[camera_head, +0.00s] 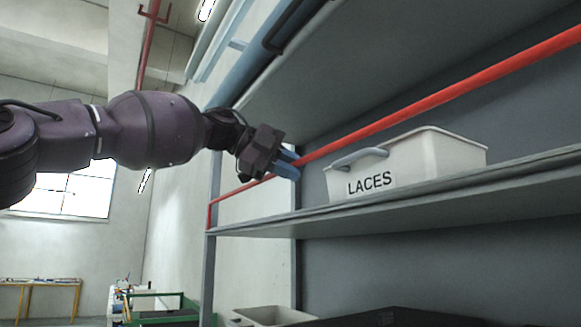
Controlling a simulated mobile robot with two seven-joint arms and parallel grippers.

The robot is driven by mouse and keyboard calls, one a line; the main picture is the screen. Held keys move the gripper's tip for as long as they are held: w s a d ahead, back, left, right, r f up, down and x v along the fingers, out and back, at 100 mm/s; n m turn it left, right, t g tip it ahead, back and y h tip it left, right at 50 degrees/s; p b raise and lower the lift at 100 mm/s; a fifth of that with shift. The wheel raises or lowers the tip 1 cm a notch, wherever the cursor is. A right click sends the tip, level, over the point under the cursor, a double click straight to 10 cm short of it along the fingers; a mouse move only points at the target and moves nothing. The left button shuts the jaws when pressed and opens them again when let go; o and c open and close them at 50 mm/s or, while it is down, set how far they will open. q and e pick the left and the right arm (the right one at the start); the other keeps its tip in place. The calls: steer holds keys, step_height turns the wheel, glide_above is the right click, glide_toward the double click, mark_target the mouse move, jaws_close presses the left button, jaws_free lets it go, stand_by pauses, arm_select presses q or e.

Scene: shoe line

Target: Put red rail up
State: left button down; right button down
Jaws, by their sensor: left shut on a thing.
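The red rail (420,106) runs across the front of the shelf unit, from the shelf's left post up to the right edge of the head view. The rail's left end (209,217) meets the post beside the shelf board. Its right end is out of view. My right gripper is not in view.
The white LACES bin (405,166) with a grey handle stands on the shelf board (400,208). An upper shelf (330,70) is above. Below are a grey-white bin (268,316) and a dark surface (390,317). A yellow-legged table (40,283) stands far left.

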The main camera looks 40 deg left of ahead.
arm_select(q)
steer(key=shift+r, duration=0.3)
steer(key=c, duration=1.4)
jaws_free()
steer(key=shift+o, duration=1.3)
steer(key=shift+f, duration=0.15)
steer(key=shift+a, duration=0.1)
steer(key=v, duration=1)
steer(key=shift+s+a, duration=0.25)
